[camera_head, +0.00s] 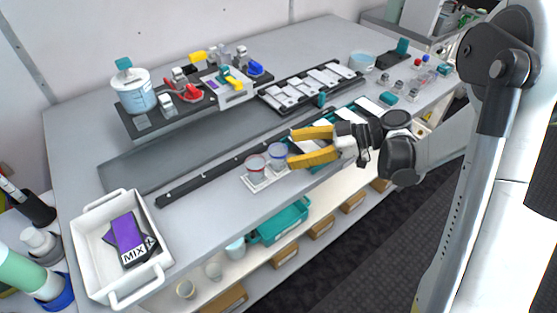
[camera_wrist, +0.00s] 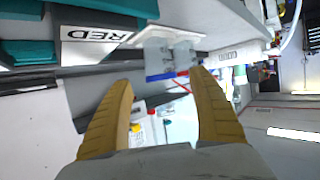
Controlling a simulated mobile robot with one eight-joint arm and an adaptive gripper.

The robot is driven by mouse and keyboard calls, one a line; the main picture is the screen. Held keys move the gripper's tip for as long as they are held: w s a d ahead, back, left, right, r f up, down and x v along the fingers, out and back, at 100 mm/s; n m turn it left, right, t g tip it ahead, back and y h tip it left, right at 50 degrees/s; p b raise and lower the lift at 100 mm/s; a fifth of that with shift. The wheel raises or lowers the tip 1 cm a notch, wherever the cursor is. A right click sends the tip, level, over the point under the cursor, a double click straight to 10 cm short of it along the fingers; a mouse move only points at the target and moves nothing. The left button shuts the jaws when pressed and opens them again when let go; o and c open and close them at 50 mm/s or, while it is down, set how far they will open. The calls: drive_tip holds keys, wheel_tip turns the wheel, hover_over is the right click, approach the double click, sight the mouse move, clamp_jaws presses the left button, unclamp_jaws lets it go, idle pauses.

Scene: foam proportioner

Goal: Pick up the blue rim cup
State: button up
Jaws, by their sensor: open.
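The blue rim cup (camera_head: 278,156) is clear with a blue band at its top and stands upright on a small white plate (camera_head: 262,183) near the table's front edge. The red rim cup (camera_head: 256,169) stands close beside it on the left. My gripper (camera_head: 292,148) is open and empty, its yellow fingers pointing left just to the right of the blue rim cup. In the wrist view the blue rim cup (camera_wrist: 156,58) appears upside down, ahead of the gap between the fingertips (camera_wrist: 161,79). The red rim cup (camera_wrist: 183,56) shows near the right fingertip.
A dark rail (camera_head: 205,180) runs behind the cups. A white tray (camera_head: 92,253) with a purple packet and a MIX card is at the front left. A RED label (camera_wrist: 98,34) shows in the wrist view. A jar (camera_head: 135,95) and tools stand at the back.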

sight(278, 151)
drive_tip(key=b+x, duration=0.1)
drive_tip(key=x, duration=0.3)
drive_tip(key=shift+a+b, duration=0.4)
drive_tip(key=shift+c, duration=0.6)
drive_tip(key=c, duration=1)
drive_tip(key=shift+o, duration=0.2)
